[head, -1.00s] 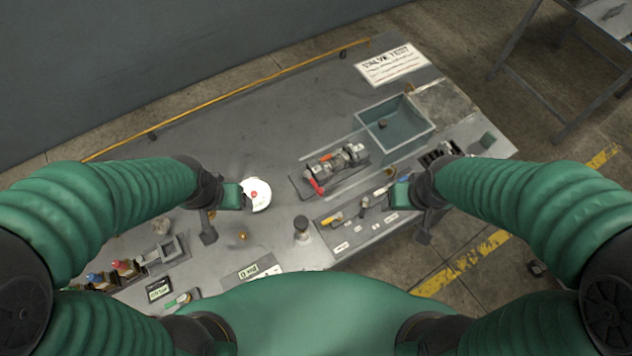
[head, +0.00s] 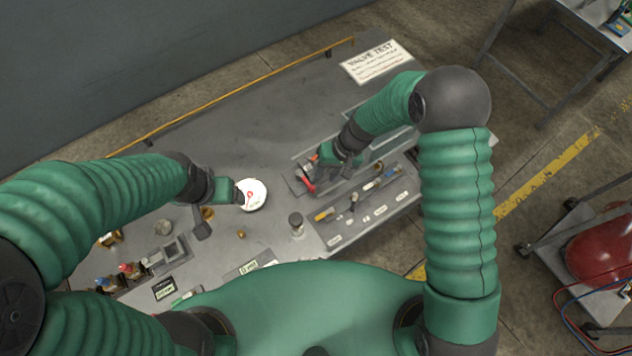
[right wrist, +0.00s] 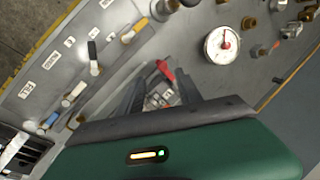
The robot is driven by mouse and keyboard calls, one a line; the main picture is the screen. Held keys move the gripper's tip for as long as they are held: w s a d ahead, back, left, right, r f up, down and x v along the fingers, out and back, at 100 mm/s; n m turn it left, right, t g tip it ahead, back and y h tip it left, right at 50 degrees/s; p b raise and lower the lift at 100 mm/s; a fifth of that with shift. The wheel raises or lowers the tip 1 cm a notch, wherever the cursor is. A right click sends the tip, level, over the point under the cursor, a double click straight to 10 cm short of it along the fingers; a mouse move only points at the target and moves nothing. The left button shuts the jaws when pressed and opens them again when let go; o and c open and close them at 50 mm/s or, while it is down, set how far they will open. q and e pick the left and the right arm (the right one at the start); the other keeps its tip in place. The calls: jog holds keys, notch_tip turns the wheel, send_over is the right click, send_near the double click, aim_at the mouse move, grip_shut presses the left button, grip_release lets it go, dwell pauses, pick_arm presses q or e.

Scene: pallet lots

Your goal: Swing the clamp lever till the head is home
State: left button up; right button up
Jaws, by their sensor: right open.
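The clamp's red lever (head: 307,185) sticks out of the clamp fixture at the middle of the bench. The lever also shows in the right wrist view (right wrist: 166,70), beyond and between my finger tips as seen there. My right gripper (head: 322,166) is over the fixture, close to the lever; its two fingers (right wrist: 158,84) are apart. I cannot tell whether they touch the lever. The gripper and forearm hide most of the clamp, and its head cannot be made out. My left gripper (head: 228,191) is beside the white gauge (head: 254,196); its fingers are not clear.
A tool tray (head: 330,232) with labels lies in front of the clamp. A small upright cylinder (head: 296,222) stands left of the tray. A valve test sign (head: 374,62) lies at the back. Valve fittings (head: 125,273) stand at the left. The bench behind the gauge is clear.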

aim_at(313, 186)
jog(key=x, duration=0.2)
jog(key=p+x, duration=0.1)
jog(key=x, duration=0.4)
jog(key=shift+w+a+f, duration=0.1)
jog(key=shift+w+a, duration=0.2)
jog(key=shift+a, duration=0.05)
jog(key=shift+s+a+f, duration=0.1)
jog(key=shift+a+f, duration=0.1)
jog(key=shift+f, duration=0.1)
jog(key=shift+s+d, duration=0.1)
jog(key=shift+d, duration=0.05)
jog(key=shift+d, duration=0.15)
jog(key=c, duration=0.5)
grip_shut()
